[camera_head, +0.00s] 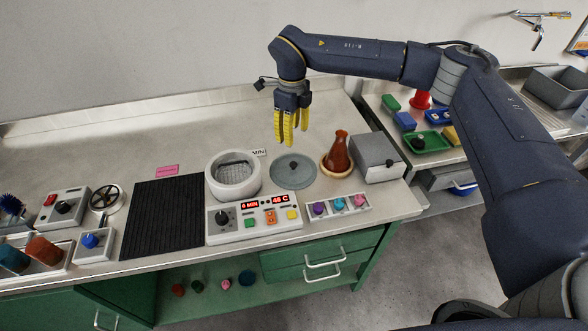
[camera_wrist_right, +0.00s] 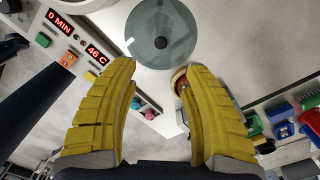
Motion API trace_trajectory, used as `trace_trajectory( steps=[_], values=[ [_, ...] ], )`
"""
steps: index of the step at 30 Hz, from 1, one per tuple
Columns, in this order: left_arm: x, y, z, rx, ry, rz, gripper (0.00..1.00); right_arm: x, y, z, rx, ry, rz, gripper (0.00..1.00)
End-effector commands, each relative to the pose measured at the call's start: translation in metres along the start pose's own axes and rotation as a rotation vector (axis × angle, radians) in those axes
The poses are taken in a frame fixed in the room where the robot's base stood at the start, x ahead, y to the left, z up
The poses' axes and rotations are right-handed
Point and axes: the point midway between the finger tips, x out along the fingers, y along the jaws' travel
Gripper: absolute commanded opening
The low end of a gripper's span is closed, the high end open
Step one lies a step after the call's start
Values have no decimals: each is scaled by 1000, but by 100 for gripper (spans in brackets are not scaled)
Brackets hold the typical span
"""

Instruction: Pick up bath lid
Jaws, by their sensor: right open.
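The bath lid (camera_head: 294,170) is a grey round disc with a dark knob at its centre. It lies flat on the counter, just right of the open white round bath (camera_head: 233,176). In the right wrist view the lid (camera_wrist_right: 161,30) shows at the top centre, with its knob beyond the fingertips. My right gripper (camera_head: 290,140) has yellow fingers, which are apart and empty. It hangs pointing down above the counter behind the lid, not touching it. The fingers also fill the lower part of the right wrist view (camera_wrist_right: 158,75). My left gripper is not in view.
A brown flask (camera_head: 338,152) on a round stand and a grey box (camera_head: 379,158) stand right of the lid. A control panel (camera_head: 255,221) and a rack of coloured pieces (camera_head: 338,208) lie in front. A black ribbed mat (camera_head: 164,218) lies left. The counter behind is clear.

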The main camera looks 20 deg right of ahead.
Motion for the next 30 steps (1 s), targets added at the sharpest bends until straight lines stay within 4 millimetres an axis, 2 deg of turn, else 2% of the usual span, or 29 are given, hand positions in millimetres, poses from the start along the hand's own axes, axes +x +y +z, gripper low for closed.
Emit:
trace_trajectory(
  steps=[1,6,12,23,30],
  values=[
    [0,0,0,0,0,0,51,11,1,0,0,2,2,48],
    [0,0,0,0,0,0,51,42,1,0,0,0,2,48],
    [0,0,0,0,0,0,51,70,0,0,1,-1,2,48],
    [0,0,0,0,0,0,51,89,0,0,1,-1,2,48],
    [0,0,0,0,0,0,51,118,-2,-1,2,-1,3,48]
  ],
)
